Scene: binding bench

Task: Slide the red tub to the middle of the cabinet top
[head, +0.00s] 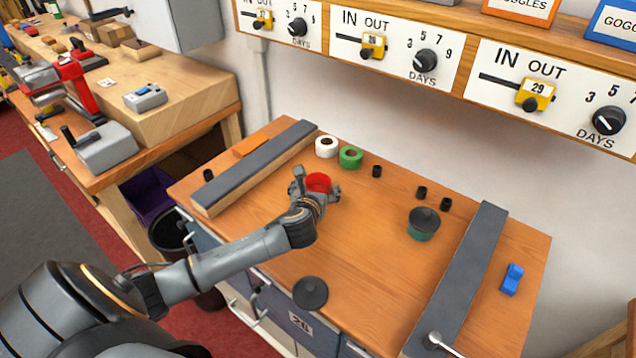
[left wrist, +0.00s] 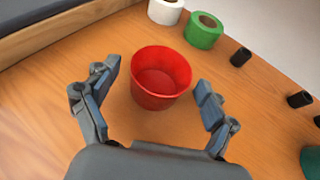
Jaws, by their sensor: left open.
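The red tub (head: 318,182) stands upright on the wooden cabinet top (head: 366,262), left of its middle and towards the back. It is open-topped and looks empty in the left wrist view (left wrist: 160,78). My left gripper (head: 317,189) is open at the tub, and its arm hides part of the tub in the head view. In the left wrist view the open fingers (left wrist: 155,95) stand on either side of the tub with gaps to its wall. My right gripper is not in view.
White (head: 326,146) and green (head: 350,157) tape rolls stand behind the tub. Dark rails (head: 262,160) (head: 460,275) flank the top. Small black cylinders (head: 376,171) stand at the back.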

